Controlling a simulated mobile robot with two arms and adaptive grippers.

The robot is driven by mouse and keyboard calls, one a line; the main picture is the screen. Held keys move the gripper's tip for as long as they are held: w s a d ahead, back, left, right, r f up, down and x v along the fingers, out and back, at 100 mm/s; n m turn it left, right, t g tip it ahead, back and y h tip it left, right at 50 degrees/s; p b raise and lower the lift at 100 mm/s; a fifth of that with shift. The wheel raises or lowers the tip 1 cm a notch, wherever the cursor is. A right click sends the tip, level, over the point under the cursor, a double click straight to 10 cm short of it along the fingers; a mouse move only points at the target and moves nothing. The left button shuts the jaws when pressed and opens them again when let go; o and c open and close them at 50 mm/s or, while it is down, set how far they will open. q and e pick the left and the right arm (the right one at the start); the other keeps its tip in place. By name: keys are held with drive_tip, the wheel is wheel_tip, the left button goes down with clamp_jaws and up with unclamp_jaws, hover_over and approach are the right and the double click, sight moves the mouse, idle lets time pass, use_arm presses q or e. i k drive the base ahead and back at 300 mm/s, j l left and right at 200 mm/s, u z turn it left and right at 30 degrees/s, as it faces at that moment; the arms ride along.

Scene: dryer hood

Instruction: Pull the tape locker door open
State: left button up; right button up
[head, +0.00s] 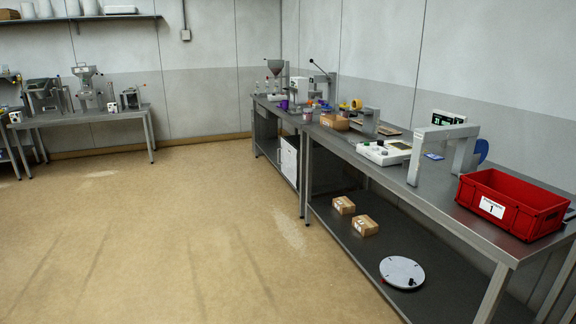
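A white box-like cabinet (289,160) stands under the far part of the long bench on the right, on the lower level. It may be the tape locker; it is too small to read any label. Dark lines show along its edges, and I cannot tell whether its door is shut or where its handle is. Neither of my grippers is in view.
The long steel bench (425,187) carries a red crate (512,205) and several devices. Its lower shelf (350,246) holds two cardboard boxes (355,215) and a round grey disc (402,272). Another bench (85,118) stands back left. The floor (170,230) is clear.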

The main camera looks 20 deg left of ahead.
sight(289, 163)
drive_tip(key=i+j+u, duration=0.6)
drive_tip(key=i, duration=0.15)
drive_tip(key=i+j+u, duration=0.25)
drive_tip(key=i, duration=0.75)
drive_tip(key=i+u, duration=0.3)
drive_tip(key=i, duration=2.8)
